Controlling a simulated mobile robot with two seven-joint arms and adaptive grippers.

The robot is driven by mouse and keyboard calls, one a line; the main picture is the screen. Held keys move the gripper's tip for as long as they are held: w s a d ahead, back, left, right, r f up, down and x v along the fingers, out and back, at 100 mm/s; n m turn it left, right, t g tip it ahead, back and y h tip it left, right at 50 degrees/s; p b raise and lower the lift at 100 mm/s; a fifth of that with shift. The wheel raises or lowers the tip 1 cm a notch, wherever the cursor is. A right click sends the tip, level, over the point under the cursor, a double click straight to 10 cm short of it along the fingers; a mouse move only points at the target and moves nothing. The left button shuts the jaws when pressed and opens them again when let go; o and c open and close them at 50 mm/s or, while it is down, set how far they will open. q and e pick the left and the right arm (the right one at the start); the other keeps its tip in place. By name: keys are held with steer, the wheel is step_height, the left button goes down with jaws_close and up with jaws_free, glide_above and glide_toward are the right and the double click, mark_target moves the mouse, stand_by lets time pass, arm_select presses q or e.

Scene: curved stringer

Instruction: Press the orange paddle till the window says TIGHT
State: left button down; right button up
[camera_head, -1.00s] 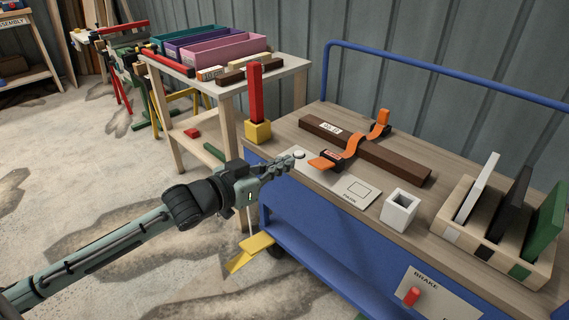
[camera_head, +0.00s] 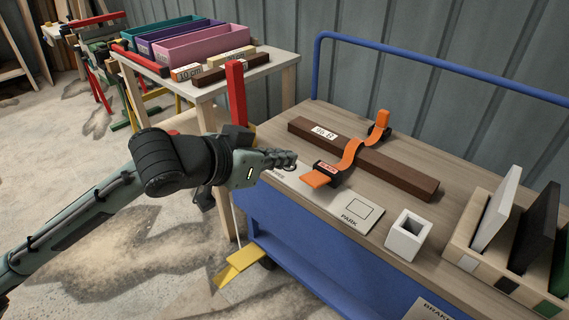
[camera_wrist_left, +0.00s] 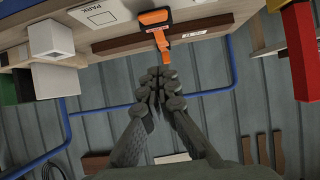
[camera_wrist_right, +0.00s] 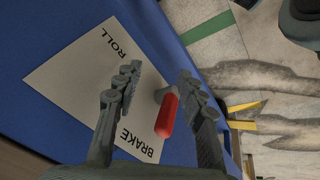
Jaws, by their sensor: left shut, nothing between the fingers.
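The orange paddle (camera_head: 316,180) sticks out toward the cart's front edge from a dark buckle on an orange strap (camera_head: 350,152). The strap crosses a dark brown beam (camera_head: 400,173). A small window (camera_head: 327,167) on the buckle bears text too small to read surely. The orange part also shows in the left wrist view (camera_wrist_left: 154,17). My left gripper (camera_head: 293,160) is shut and empty, just left of the paddle and apart from it. My right gripper (camera_wrist_right: 157,76) is open, with a red handle (camera_wrist_right: 167,115) between its fingers in the picture; contact is unclear.
A PARK plate (camera_head: 352,212), a white square cup (camera_head: 408,235) and a slotted rack (camera_head: 475,255) stand right of the paddle. A red post (camera_head: 237,92) rises behind my left gripper. A blue rail (camera_head: 440,62) runs behind. The BRAKE/ROLL plate (camera_wrist_right: 85,85) surrounds the red handle.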

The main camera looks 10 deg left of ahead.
arm_select(q)
steer(key=shift+s+r, duration=0.1)
steer(key=shift+s, duration=0.05)
arm_select(e)
steer(key=shift+s+f, duration=0.1)
steer(key=shift+s, duration=0.3)
arm_select(q)
steer(key=b, duration=0.1)
glide_above(308, 181)
steer(key=f, duration=0.5)
steer(key=shift+w+d, duration=0.25)
steer(key=f, duration=0.2)
steer(key=shift+s+a+f, duration=0.25)
steer(key=shift+s+f, duration=0.05)
steer(key=shift+f, duration=0.05)
steer(key=shift+s+a+f, duration=0.1)
steer(key=shift+s+f, duration=0.05)
steer(key=shift+f, duration=0.5)
arm_select(e)
steer(key=v, duration=0.3)
steer(key=shift+s+d+r, duration=0.1)
steer(key=shift+d+r, duration=0.2)
steer(key=shift+r, duration=0.05)
